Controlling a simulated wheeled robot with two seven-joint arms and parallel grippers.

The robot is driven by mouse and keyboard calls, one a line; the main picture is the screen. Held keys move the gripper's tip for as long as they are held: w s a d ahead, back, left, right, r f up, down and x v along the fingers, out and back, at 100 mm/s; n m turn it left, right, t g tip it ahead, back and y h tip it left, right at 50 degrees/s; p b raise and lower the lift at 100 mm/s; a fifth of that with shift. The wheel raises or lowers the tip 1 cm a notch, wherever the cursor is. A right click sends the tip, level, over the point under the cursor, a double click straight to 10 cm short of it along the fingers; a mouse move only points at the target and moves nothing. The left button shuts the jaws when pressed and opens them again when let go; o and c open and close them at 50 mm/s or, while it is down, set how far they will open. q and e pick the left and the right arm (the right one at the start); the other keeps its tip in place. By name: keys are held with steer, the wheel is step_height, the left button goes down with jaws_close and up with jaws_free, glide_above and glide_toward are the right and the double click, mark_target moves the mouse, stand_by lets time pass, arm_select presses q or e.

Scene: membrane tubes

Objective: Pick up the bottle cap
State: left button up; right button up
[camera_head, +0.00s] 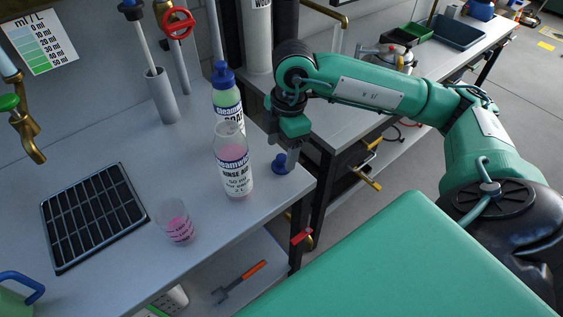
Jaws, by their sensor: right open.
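The blue bottle cap (279,165) sits on the grey bench near its right edge, to the right of the bottles. My right gripper (292,157) points down right at the cap, its visible finger beside the cap's right side. The gripper is open. I cannot tell whether the fingers touch the cap, as the other finger is hidden or hard to make out. The clear rinse aid bottle (233,165) with pink liquid stands upright without a cap, left of the blue cap. My left gripper is out of view.
A soap bottle (226,97) with a blue top stands behind the rinse aid bottle. A small beaker (176,222) with pink liquid and a black drain grate (93,215) are to the left. A grey cylinder (161,97) stands at the back. The bench's right edge is close to the cap.

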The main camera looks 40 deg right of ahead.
mark_target(281, 157)
step_height(281, 157, down, 3)
steer(key=shift+a+f, duration=0.1)
steer(key=shift+f, duration=0.1)
steer(key=shift+c, duration=0.2)
steer(key=c, duration=1)
steer(key=shift+s, duration=0.1)
steer(key=shift+r, duration=0.1)
